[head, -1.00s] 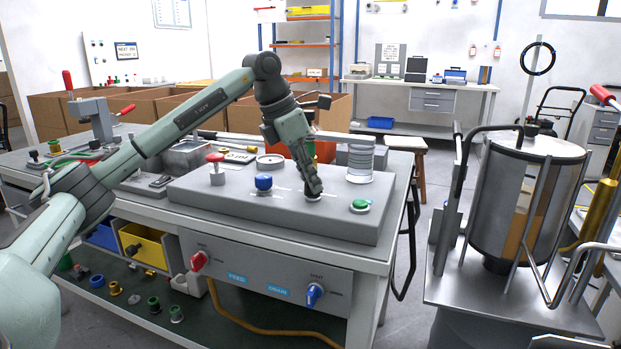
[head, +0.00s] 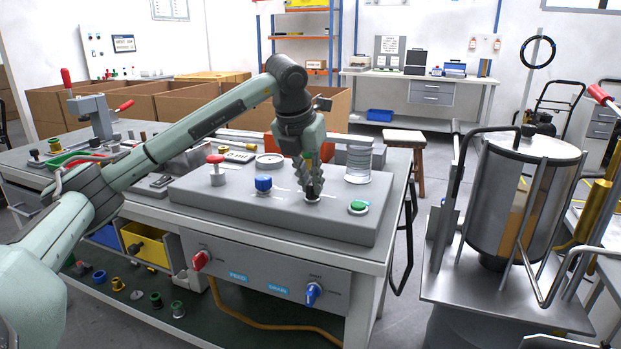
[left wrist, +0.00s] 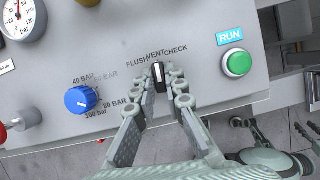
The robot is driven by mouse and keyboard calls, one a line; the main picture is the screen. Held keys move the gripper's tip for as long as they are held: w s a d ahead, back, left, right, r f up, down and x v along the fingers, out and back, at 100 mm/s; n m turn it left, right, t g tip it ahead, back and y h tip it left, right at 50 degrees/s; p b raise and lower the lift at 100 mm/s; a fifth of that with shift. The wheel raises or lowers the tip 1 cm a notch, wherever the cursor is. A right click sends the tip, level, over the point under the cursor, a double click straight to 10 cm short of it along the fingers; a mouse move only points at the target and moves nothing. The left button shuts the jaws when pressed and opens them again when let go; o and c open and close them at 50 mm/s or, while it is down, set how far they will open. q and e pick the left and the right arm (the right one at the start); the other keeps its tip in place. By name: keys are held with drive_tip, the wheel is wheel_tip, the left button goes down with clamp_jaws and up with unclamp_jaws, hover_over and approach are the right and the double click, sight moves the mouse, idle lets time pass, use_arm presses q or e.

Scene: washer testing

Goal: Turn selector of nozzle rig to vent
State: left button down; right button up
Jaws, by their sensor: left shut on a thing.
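The nozzle rig (head: 330,222) is a grey sloped panel on the bench. Its selector (left wrist: 159,72) is a small black knob with a pale line, below the labels FLUSH, VENT and CHECK in the left wrist view. The line points up, about at VENT. My left gripper (head: 313,194) comes down onto the panel from above. In the left wrist view its fingertips (left wrist: 164,84) are shut on the selector from both sides; they cover part of it.
A blue pressure knob (head: 263,184) is left of the selector and a green RUN button (head: 358,207) right of it.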

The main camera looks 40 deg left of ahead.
use_arm(q)
drive_tip(key=shift+n, duration=0.5)
use_arm(e)
drive_tip(key=shift+f, duration=0.3)
use_arm(q)
drive_tip(key=c, duration=1.6)
unclamp_jaws()
drive_tip(key=shift+y, duration=0.3)
drive_tip(key=v, duration=1.2)
